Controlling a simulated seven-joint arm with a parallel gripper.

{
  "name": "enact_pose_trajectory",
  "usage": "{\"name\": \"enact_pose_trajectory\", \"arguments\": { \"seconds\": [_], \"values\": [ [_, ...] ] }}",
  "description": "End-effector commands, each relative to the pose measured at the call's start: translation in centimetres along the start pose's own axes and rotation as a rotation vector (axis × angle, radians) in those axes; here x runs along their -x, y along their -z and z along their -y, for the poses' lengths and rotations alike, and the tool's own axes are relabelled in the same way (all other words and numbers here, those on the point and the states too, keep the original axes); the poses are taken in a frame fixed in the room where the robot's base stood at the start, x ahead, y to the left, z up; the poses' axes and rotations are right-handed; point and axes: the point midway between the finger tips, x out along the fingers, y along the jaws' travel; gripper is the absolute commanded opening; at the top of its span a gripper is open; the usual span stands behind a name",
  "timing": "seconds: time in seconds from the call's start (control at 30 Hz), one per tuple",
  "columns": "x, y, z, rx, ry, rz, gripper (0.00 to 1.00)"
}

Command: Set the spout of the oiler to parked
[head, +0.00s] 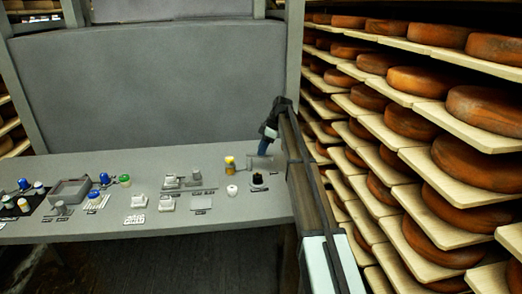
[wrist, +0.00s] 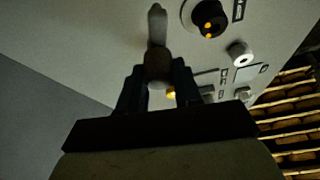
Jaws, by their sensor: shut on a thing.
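In the wrist view, a grey rounded piece with a narrow arm, which looks like the oiler's spout (wrist: 157,25), sits between the fingers of my gripper (wrist: 158,75). The fingers are shut on its thick rounded part, and the narrow arm points to the top of the picture. In the head view, my gripper (head: 264,148) reaches down at the right end of the grey worktop. The oiler is mostly hidden there, and its marked positions cannot be read.
A black knob (head: 258,180) and a white cylinder (head: 232,190) stand close to my gripper. A yellow knob (head: 230,163) is to its left. Several other controls spread leftward over the worktop (head: 100,230). Cheese shelves (head: 420,150) rise at the right.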

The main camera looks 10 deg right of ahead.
Motion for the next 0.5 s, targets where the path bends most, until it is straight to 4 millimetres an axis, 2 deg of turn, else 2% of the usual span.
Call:
{"name": "enact_pose_trajectory", "arguments": {
  "seconds": [0.1, 0.5],
  "values": [
    [0.1, -0.1, -1.0, 0.091, 0.038, 0.000, 0.00],
    [0.1, 0.0, -2.2, 0.306, 0.126, 0.001, 0.00]
  ]
}}
